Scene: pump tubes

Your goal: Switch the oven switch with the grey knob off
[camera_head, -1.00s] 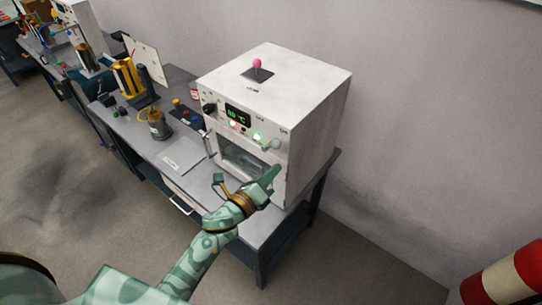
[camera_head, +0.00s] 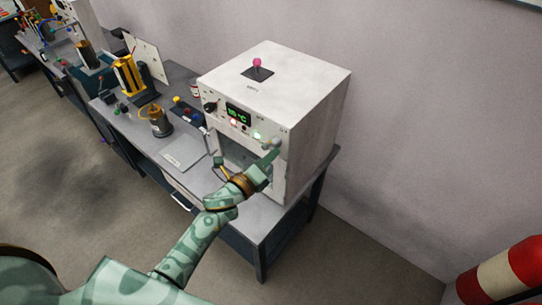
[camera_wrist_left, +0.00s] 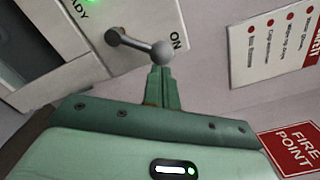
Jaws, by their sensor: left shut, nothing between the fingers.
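The white oven (camera_head: 318,110) stands on the bench. Its switch is a short lever with a round grey knob (camera_head: 276,142) at the upper right of the front panel. In the left wrist view, the grey knob (camera_wrist_left: 161,54) is at the lever's right end, near the "ON" label. My left gripper (camera_head: 271,156) is shut and empty, with its fingertips just below the knob. In the left wrist view the shut fingertips (camera_wrist_left: 158,72) point at the knob and overlap its lower edge; I cannot tell whether they touch. My right gripper is not in view.
A green light (camera_head: 257,134), a red light and a green display (camera_head: 238,116) are lit on the panel. A pink-knobbed lever (camera_head: 257,63) stands on the oven's top. A pump (camera_head: 158,122) and other devices stand on the bench to the left.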

